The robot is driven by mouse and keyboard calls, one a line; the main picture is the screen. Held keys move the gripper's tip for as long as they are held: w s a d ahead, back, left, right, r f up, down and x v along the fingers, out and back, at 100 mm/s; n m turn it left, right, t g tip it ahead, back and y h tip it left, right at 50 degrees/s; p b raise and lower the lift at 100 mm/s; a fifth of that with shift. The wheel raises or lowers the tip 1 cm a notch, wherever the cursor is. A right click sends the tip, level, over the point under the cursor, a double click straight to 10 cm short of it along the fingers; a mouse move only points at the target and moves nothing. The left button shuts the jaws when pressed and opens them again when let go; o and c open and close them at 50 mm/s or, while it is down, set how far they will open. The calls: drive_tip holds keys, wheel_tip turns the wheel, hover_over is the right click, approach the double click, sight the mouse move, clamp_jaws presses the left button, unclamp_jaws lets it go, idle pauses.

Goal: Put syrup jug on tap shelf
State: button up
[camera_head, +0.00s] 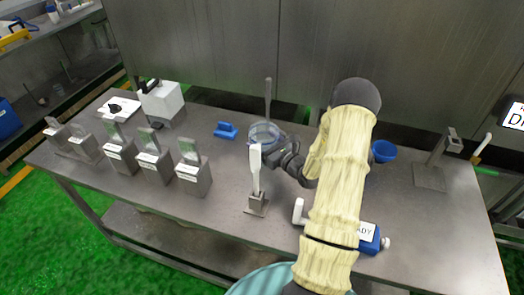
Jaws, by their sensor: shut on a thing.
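The syrup jug appears to be the clear, bluish round vessel (264,131) at the middle of the steel table. My gripper (281,146) is at its right side and shut on it. My pale, ribbed arm comes in from the lower right and hides part of the table. Whether the jug touches the tabletop cannot be told. A white upright handle on a small metal base (257,203) stands in front of the jug. A thin grey post (268,97) rises behind it. I cannot tell which part is the tap shelf.
Several metal blocks with slanted plates (150,162) line the table's left half. A white box (161,101) and a blue item (225,130) stand behind. A blue cup (383,151) and a metal stand (431,176) are at right. Bare steel shows around (222,215).

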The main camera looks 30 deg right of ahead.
drive_tip(key=shift+f, duration=0.2)
drive_tip(key=shift+f+p, duration=0.3)
drive_tip(key=shift+f, duration=1.8)
drive_tip(key=shift+f, duration=0.2)
drive_tip(key=o, duration=1.1)
drive_tip(key=shift+r, duration=0.1)
